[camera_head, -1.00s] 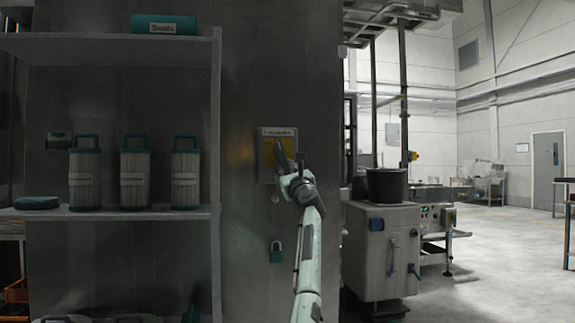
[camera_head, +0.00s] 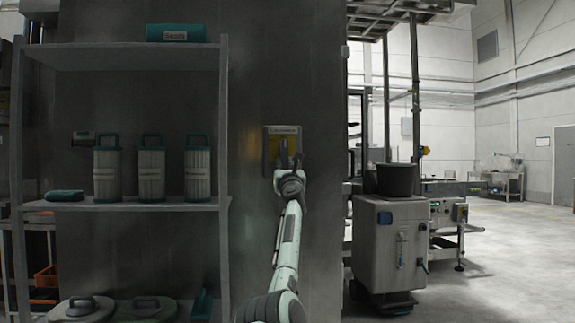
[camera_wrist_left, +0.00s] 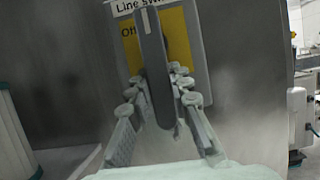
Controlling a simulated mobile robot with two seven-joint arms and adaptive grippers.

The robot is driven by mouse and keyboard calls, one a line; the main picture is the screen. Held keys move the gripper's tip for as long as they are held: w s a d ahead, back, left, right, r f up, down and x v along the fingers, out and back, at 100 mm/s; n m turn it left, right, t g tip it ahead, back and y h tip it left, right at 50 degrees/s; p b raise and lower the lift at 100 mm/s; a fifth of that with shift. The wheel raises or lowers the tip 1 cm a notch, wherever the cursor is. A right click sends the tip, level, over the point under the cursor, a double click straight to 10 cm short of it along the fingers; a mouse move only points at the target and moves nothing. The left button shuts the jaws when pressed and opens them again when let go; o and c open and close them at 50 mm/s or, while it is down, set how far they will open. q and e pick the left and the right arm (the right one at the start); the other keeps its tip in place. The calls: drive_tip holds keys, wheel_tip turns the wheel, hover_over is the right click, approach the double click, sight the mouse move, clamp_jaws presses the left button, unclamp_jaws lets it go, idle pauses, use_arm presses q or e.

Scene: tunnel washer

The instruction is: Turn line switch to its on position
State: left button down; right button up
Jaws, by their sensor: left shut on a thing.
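The line switch (camera_head: 273,152) is a yellow plate in a grey frame on the dark metal wall, right of the shelf in the head view. A long dark grey handle (camera_wrist_left: 153,62) crosses the plate, nearly upright and leaning slightly. My left gripper (camera_head: 287,158) is at the lower part of the switch. In the wrist view, its fingers (camera_wrist_left: 157,92) are shut on the handle from both sides. My right gripper is out of view.
A shelf (camera_head: 130,204) with several filter canisters stands left of the switch. Right of the wall, a grey machine cabinet (camera_head: 385,245) carries a dark pot (camera_head: 397,180). Open floor (camera_head: 500,250) lies farther right.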

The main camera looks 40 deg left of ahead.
sight(284, 161)
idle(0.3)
use_arm(q)
drive_tip(key=c, duration=1.4)
unclamp_jaws()
drive_tip(key=shift+o, duration=0.2)
drive_tip(key=shift+s+d, duration=0.2)
drive_tip(key=shift+d, duration=0.5)
drive_tip(key=shift+s+d+f, duration=0.3)
drive_tip(key=shift+s+d, duration=0.05)
drive_tip(key=shift+s, duration=0.35)
drive_tip(key=shift+s+d, duration=0.35)
drive_tip(key=shift+s, duration=0.1)
drive_tip(key=shift+s+d+f, duration=0.9)
drive_tip(key=shift+d+f, duration=0.2)
drive_tip(key=shift+d, duration=0.1)
